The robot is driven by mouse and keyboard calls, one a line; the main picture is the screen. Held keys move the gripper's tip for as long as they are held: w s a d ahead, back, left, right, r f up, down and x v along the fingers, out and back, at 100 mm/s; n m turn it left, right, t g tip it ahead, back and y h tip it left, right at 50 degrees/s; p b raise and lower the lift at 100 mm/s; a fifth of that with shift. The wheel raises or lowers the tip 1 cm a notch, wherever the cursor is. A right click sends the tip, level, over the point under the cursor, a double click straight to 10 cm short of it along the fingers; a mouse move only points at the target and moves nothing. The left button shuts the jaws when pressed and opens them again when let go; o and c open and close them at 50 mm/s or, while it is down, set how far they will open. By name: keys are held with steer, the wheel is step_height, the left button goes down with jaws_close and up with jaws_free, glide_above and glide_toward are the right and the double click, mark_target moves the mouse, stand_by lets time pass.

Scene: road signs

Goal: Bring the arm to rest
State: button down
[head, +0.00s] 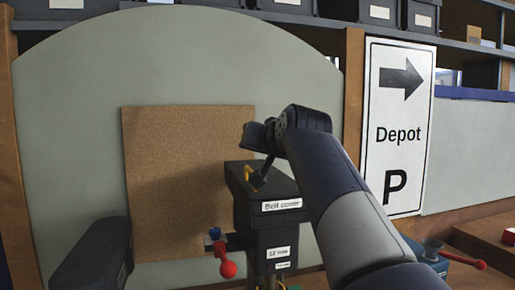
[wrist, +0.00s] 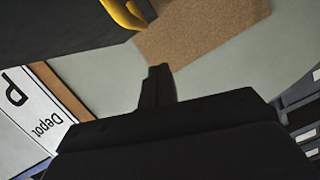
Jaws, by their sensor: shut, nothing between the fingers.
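My arm rises from the lower right in the head view and bends at a dark wrist joint. My gripper (head: 258,180) hangs from it, in front of or over the top of a dark box (head: 268,219) with a white label that seems to read "Belt cover". The exact gap between them is hard to judge. In the wrist view my gripper (wrist: 158,72) shows its fingers together with nothing between them. A dark surface with a yellow curved part (wrist: 124,14) is close to the fingertips there. The yellow part (head: 249,174) also shows on the box top in the head view.
A white Depot sign (head: 399,143) with an arrow and a P stands at the right, also seen rotated in the wrist view (wrist: 38,122). A brown board (head: 165,170) is behind the box. A red-knobbed lever (head: 228,269) sticks out below. Shelves with bins run along the top.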

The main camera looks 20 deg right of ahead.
steer(key=shift+b+v, duration=0.95)
steer(key=shift+v, duration=0.15)
steer(key=b+v, duration=0.1)
steer(key=v, duration=0.6)
steer(key=shift+s+r, duration=0.2)
steer(key=shift+s, duration=0.2)
steer(key=shift+a, duration=0.15)
steer(key=p+x, duration=0.2)
steer(key=x, duration=0.8)
steer(key=shift+w+f, duration=0.1)
steer(key=shift+w, duration=0.05)
step_height(320, 180, down, 3)
steer(key=shift+r+b, duration=0.25)
steer(key=shift+b, duration=0.85)
steer(key=shift+s+a+f+b, duration=0.1)
steer(key=shift+s+f+b, duration=0.15)
steer(key=shift+b, duration=0.05)
steer(key=shift+f+b, duration=0.4)
steer(key=shift+f, duration=0.1)
steer(key=shift+a, duration=0.1)
